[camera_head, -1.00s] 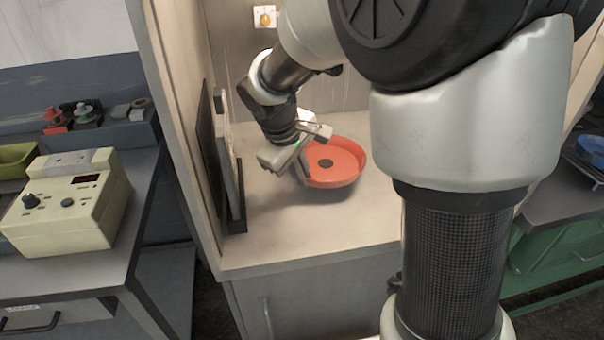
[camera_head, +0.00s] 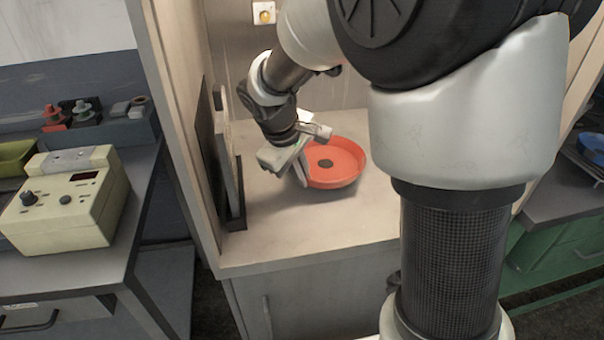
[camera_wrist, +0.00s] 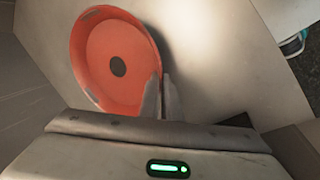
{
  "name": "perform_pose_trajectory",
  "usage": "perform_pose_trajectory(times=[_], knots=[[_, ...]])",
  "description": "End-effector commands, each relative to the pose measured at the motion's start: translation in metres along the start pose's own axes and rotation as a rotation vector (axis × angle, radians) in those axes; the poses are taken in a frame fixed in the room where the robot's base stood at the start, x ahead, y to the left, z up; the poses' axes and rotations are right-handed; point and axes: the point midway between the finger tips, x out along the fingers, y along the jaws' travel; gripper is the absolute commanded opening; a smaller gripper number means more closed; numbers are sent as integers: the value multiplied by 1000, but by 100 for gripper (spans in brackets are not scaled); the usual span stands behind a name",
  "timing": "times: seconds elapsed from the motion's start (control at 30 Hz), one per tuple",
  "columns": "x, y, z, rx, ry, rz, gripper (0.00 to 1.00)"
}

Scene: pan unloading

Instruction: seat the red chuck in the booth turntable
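A red thing on a small stand, which looks like the red chuck (camera_head: 55,117), is on the shelf at the left in the head view. A round, shallow red pan (camera_head: 345,160) with a dark round centre is in the booth; it also shows in the wrist view (camera_wrist: 100,50). My gripper (camera_head: 303,174) is at the pan's left rim. In the wrist view its fingers (camera_wrist: 161,92) are close together, one inside and one outside the rim, and look shut on it. No turntable is clearly visible; the pan may cover it.
A dark upright panel (camera_head: 210,150) stands along the booth's left wall. The booth floor (camera_head: 290,240) is clear in front of the pan. A cream control box (camera_head: 65,200) stands on the left bench. A dark chuck-like part (camera_head: 85,113) is beside the red one.

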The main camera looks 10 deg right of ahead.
Motion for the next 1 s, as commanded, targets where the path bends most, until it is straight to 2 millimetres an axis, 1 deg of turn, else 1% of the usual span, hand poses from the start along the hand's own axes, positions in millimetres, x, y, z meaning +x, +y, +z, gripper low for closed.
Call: perform_pose_trajectory(times=[0.07,0.1,0.13,0.47,0.57,1.0], knots=[[2,-1,0,0,1,1,0],[1,0,0,0,1,1,9],[1,0,0,0,1,1,12],[0,0,0,0,0,0,12],[-6,0,0,0,0,0,12],[-42,0,0,0,1,0,12]])
